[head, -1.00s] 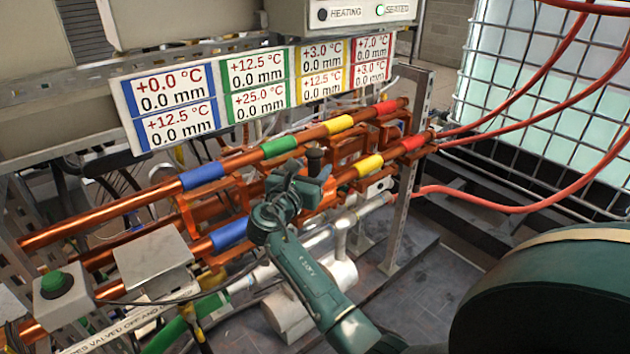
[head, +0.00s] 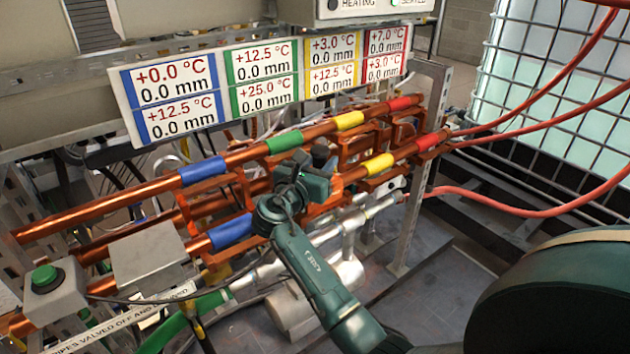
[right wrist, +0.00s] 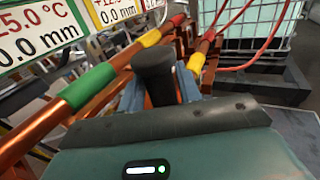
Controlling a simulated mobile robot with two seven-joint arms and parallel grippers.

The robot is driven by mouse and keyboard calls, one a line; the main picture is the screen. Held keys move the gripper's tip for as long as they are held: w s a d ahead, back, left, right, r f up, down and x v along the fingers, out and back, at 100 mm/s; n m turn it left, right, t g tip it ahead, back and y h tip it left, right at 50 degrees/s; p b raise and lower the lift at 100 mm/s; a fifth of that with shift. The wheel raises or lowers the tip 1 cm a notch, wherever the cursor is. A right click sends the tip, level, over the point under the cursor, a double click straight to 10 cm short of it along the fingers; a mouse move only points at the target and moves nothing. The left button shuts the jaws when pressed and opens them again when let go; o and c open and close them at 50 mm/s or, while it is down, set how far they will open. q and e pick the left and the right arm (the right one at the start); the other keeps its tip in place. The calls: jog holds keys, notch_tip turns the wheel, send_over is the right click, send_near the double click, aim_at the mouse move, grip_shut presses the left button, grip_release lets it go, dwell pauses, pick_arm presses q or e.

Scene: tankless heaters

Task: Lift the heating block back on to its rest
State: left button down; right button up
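My right gripper (head: 318,172) is at the middle of the copper pipe rack, between the upper and lower front pipes. A black knob-like handle (right wrist: 153,75) stands upright between its two blue fingers in the right wrist view; the handle's top also shows in the head view (head: 321,153). I cannot tell whether the fingers press on it. The handle's foot is hidden by the gripper. Orange-copper brackets (head: 355,150) surround the pipes near it. I cannot tell which part is the heating block or where its rest is. My left gripper is not in view.
Copper pipes with blue, green, yellow and red bands run across. A readout board (head: 265,78) hangs above them, with 0.0 mm on several panels. A grey box (head: 150,258) and green button (head: 46,278) are at left. Red hoses (head: 540,205) lead right to a caged tank (head: 545,90).

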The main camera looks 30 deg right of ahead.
grip_shut()
dwell(0.9)
jog(key=shift+d+r, duration=0.1)
jog(key=shift+r, duration=0.1)
